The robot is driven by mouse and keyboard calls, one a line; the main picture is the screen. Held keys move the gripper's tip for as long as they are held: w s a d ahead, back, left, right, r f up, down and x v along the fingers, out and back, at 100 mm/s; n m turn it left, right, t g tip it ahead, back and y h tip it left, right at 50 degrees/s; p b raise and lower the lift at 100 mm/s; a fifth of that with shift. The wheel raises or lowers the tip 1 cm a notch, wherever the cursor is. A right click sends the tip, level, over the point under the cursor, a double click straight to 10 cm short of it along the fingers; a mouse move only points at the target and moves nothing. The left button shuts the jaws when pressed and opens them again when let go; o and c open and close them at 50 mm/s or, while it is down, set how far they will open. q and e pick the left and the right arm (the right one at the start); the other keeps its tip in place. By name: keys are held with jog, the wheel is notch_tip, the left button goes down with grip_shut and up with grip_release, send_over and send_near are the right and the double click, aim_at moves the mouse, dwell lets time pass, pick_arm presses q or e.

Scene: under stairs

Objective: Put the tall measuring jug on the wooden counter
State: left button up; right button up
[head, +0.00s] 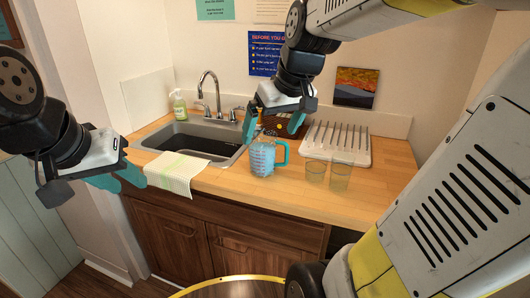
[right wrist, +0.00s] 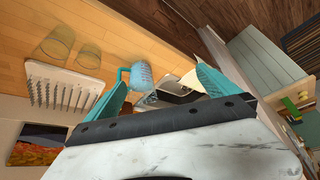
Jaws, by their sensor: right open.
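The tall measuring jug (head: 262,157) is pale blue with markings and a teal handle on its right side. It stands upright on the wooden counter (head: 215,182), in front of the sink's right end. In the right wrist view the jug (right wrist: 143,77) shows between and beyond my fingers. My right gripper (head: 274,126) is open and empty, above and just behind the jug in the head view, its fingers pointing down. I see no contact with the jug. My left gripper (head: 122,181) is open and empty at the left, off the counter's left end.
Two glass tumblers (head: 315,171) (head: 340,177) stand right of the jug, before a white drying rack (head: 336,151). A cloth (head: 175,180) hangs over the front edge. The sink (head: 195,140), tap (head: 210,88) and soap bottle (head: 179,108) lie left. The counter's right end is clear.

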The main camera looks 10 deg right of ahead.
jog(key=s+a+f+m+t, duration=0.1)
jog(key=s+f+m, duration=0.1)
jog(key=s, duration=0.8)
jog(key=shift+a, duration=0.25)
jog(key=shift+s, duration=0.1)
dwell(0.4)
